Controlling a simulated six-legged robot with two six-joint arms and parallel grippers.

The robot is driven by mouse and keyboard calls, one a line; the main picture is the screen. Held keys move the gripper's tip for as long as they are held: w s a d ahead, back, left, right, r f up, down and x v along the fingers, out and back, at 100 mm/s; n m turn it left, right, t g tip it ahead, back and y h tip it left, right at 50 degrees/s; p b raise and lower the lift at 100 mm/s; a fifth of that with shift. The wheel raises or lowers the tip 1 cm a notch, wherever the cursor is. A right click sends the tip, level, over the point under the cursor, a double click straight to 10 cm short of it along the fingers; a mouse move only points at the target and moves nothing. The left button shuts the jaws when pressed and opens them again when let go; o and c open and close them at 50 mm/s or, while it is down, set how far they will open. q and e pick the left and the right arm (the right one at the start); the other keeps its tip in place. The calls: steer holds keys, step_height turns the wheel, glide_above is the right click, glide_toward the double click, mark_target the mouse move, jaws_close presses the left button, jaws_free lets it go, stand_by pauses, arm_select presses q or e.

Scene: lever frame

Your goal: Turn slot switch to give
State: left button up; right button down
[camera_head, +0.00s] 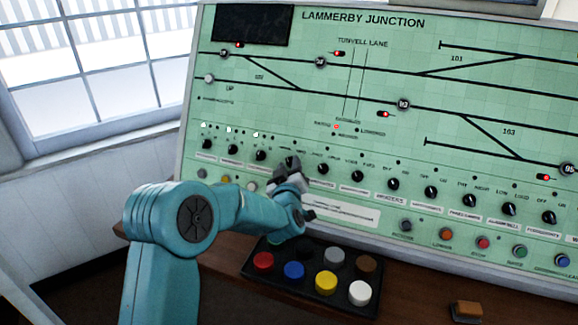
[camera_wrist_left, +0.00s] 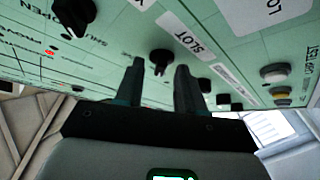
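The slot switch is a black rotary knob (camera_wrist_left: 160,58) beside a white label reading SLOT (camera_wrist_left: 187,37) in the left wrist view. My left gripper (camera_wrist_left: 159,82) is open, its two dark fingers apart with the knob showing between and just beyond their tips. I see no finger clearly touching it. In the head view my left gripper (camera_head: 291,176) is at the lower row of knobs on the green panel (camera_head: 300,100) and hides part of that row. The knob's setting is too small to read. My right gripper is not in view.
Other black knobs (camera_head: 323,169) line the row on both sides. Coloured push buttons (camera_head: 445,234) sit lower on the panel. A black tray (camera_head: 309,285) with several coloured caps and a small orange-brown block (camera_head: 467,310) lie on the brown desk below.

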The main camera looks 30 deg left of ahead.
arm_select(q)
steer(key=shift+w+a, duration=0.1)
steer(key=shift+a, duration=0.05)
jaws_close()
steer(key=shift+r, duration=0.1)
